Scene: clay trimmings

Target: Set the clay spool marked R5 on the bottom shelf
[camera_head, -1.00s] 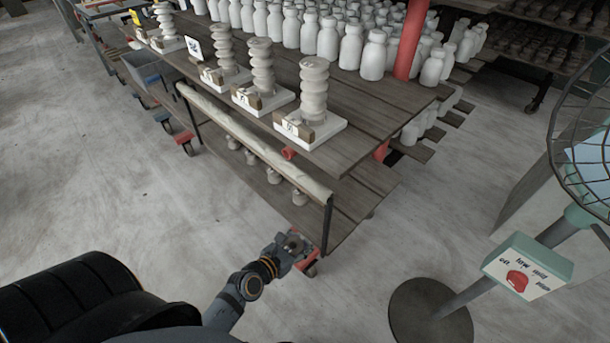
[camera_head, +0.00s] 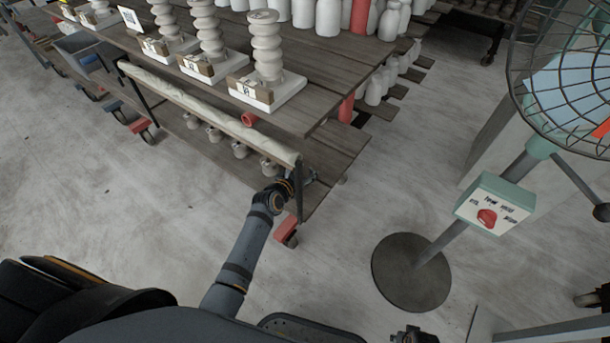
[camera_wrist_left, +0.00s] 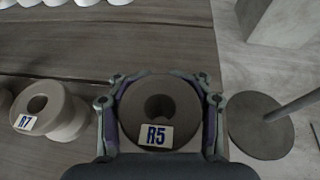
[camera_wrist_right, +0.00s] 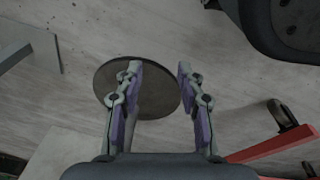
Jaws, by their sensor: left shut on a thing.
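My left gripper (camera_head: 308,178) is at the front right corner of the bottom shelf (camera_head: 335,150). In the left wrist view the gripper (camera_wrist_left: 158,98) is shut around a grey clay spool (camera_wrist_left: 158,88) with a blue R5 label, its round top facing the camera. The spool is over the shelf planks; I cannot tell whether it touches them. Another spool marked R7 (camera_wrist_left: 45,105) stands to its left, apart from the gripper. My right gripper (camera_wrist_right: 158,72) is open and empty, above the floor and the fan base.
Several small spools (camera_head: 240,150) line the bottom shelf's front, below a roll-wrapped bar (camera_head: 210,110). The upper shelf holds tall clay stacks on white bases (camera_head: 268,92) and white bottles (camera_head: 328,18). A fan with a round dark base (camera_head: 400,270) stands to the right.

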